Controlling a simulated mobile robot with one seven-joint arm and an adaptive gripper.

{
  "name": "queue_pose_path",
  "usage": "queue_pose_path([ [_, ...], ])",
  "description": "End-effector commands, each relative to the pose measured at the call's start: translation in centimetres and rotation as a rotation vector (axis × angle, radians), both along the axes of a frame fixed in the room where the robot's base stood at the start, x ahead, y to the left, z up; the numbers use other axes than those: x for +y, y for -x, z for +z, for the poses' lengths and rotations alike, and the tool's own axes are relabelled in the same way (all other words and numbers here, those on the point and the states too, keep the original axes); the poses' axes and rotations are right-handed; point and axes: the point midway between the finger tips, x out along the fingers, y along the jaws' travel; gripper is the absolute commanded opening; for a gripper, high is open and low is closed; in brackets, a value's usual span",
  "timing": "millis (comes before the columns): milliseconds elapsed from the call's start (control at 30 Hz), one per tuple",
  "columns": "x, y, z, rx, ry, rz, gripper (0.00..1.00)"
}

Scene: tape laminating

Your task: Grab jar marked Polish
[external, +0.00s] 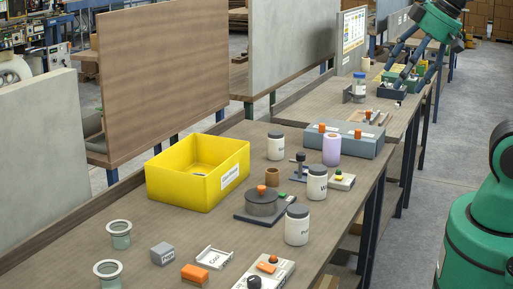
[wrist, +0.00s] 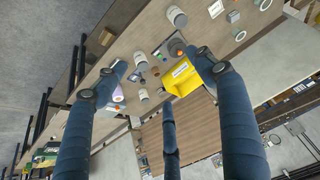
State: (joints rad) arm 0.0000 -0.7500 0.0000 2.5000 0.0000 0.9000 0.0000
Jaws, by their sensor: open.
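A white jar with a grey lid (external: 297,225) stands upright near the front edge of the bench in the external view; its label starts with "Po", the rest is hard to read. It seems to be the white jar at the top of the wrist view (wrist: 176,18), beyond my fingertips. A second white jar (external: 317,184), its label starting with "W", stands behind it. A third (external: 276,147) stands farther back. My gripper (wrist: 162,70) is open and empty, its blue fingers spread high above the bench.
A yellow bin (external: 198,176) stands left of the jars. A black round fixture with an orange knob (external: 262,202) is beside the marked jar. A lilac cylinder (external: 332,150) and a grey box (external: 345,141) stand behind.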

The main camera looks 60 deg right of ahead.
Motion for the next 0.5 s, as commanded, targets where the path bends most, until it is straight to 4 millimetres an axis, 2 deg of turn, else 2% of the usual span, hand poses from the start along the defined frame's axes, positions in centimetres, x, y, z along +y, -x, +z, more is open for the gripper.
queue_pose_path([
  [333, 0.1, -0.2, 0.0, 0.004, -0.002, -0.002, 0.68],
  [500, 0.3, -1.4, -0.5, 0.029, -0.013, -0.017, 0.68],
])
